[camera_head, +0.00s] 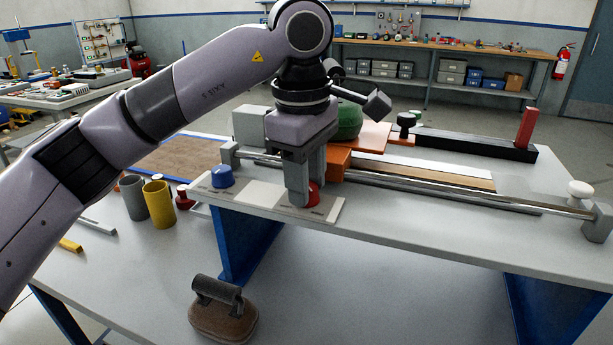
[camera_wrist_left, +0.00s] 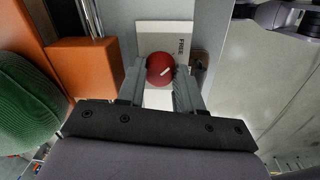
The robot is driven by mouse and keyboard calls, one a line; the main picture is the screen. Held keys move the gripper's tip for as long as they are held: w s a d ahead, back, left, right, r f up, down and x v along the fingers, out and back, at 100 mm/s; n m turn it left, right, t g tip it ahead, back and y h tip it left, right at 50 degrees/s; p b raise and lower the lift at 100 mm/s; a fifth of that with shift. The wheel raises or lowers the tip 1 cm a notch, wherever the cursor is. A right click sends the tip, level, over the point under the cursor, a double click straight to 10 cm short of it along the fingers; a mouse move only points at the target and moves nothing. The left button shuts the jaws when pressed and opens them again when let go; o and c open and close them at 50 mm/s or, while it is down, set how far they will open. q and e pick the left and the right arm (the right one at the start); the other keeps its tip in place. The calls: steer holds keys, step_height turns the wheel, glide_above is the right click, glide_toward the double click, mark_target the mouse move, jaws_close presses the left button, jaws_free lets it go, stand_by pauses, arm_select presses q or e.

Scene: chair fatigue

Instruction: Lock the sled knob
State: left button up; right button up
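A round red knob (camera_head: 314,194) stands on a pale strip at the front edge of the bench. In the left wrist view the red knob (camera_wrist_left: 160,69) has a short white mark on top, and a plate (camera_wrist_left: 182,36) reading FREE lies just beyond it. My left gripper (camera_head: 304,190) points down with one finger on each side of the knob; both fingers appear to touch it. The front finger hides part of the knob in the head view. The orange sled (camera_head: 338,163) sits behind the gripper on the rail. My right gripper is not in view.
A green dome (camera_head: 349,121) and a dark knob (camera_head: 406,122) are behind the gripper. A metal rail (camera_head: 450,188) runs right to a grey end block (camera_head: 598,222). Cups (camera_head: 159,205) stand at left.

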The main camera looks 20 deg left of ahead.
arm_select(q)
steer(key=shift+m, duration=0.4)
steer(key=m+p, duration=0.1)
steer(key=m, duration=0.2)
steer(key=shift+a, duration=0.1)
steer(key=m+p, duration=0.1)
steer(key=m, duration=0.8)
steer(key=shift+m+g+h+p, duration=0.3)
steer(key=shift+m, duration=0.1)
steer(key=m, duration=0.4)
steer(key=shift+w+p, duration=0.1)
steer(key=shift+p, duration=0.2)
steer(key=shift+m, duration=0.3)
steer(key=o, duration=1)
steer(key=shift+o, duration=0.2)
